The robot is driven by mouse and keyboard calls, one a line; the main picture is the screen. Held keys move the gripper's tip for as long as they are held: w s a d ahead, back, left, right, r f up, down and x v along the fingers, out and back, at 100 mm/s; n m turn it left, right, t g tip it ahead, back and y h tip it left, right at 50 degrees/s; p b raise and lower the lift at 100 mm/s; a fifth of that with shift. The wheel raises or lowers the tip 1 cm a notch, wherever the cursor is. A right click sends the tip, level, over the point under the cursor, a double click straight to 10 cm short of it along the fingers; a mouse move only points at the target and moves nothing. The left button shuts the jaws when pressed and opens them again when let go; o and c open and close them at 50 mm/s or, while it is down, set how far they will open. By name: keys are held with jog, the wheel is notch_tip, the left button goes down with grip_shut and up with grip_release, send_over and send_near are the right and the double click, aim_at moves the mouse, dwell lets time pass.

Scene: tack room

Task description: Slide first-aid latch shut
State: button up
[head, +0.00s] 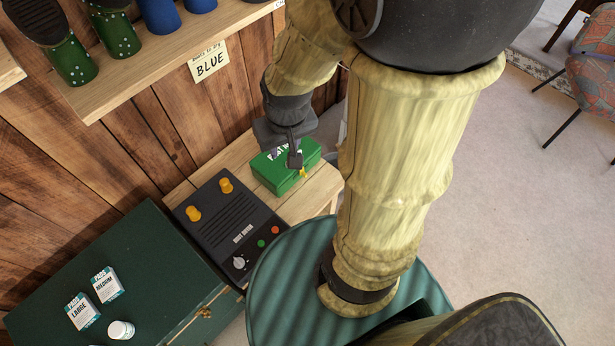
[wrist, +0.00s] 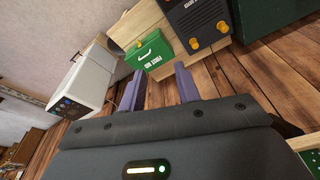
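The green first-aid box (head: 275,172) sits on a light wooden stand beside the boot dryer. A small yellow latch (head: 302,173) shows on its front, just below my fingertip in the head view; I cannot tell its position. My gripper (head: 294,158) overlaps the box in the head view, hiding part of its lid. In the wrist view the box (wrist: 150,51) lies beyond my gripper (wrist: 159,70), whose two fingers are apart with nothing between them.
A black boot dryer (head: 240,223) with yellow-orange pegs adjoins the box. A shelf (head: 165,50) with boots hangs above.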

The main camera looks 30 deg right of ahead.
aim_at(306, 176)
jog(key=s+d+f+m+g+y+b, duration=0.1)
jog(key=d+f+m+y+b, duration=0.2)
jog(key=f+m+y+b, duration=0.95)
jog(key=s+d+f+m+g+h+b, duration=0.15)
jog(key=f+b, duration=0.65)
jog(key=f, duration=1.3)
jog(key=w+d+f+m+t+h+b, duration=0.2)
jog(key=d+f+m+t+b, duration=0.5)
jog(key=f, duration=0.3)
jog(key=w+d+f+m+t+h+b, duration=0.2)
jog(key=d+f+m+t+b, duration=0.5)
jog(key=d+f+m+t, duration=0.2)
jog(key=shift+w+d+f+m+t+h+b, duration=0.35)
jog(key=shift+f+m+t, duration=0.2)
jog(key=shift+f+m, duration=0.3)
jog(key=b+x, duration=0.4)
jog(key=x, duration=1.2)
jog(key=shift+f, duration=0.2)
jog(key=shift+w+a+r+b, duration=0.1)
jog(key=shift+w+a+b, duration=0.2)
jog(key=shift+w, duration=0.35)
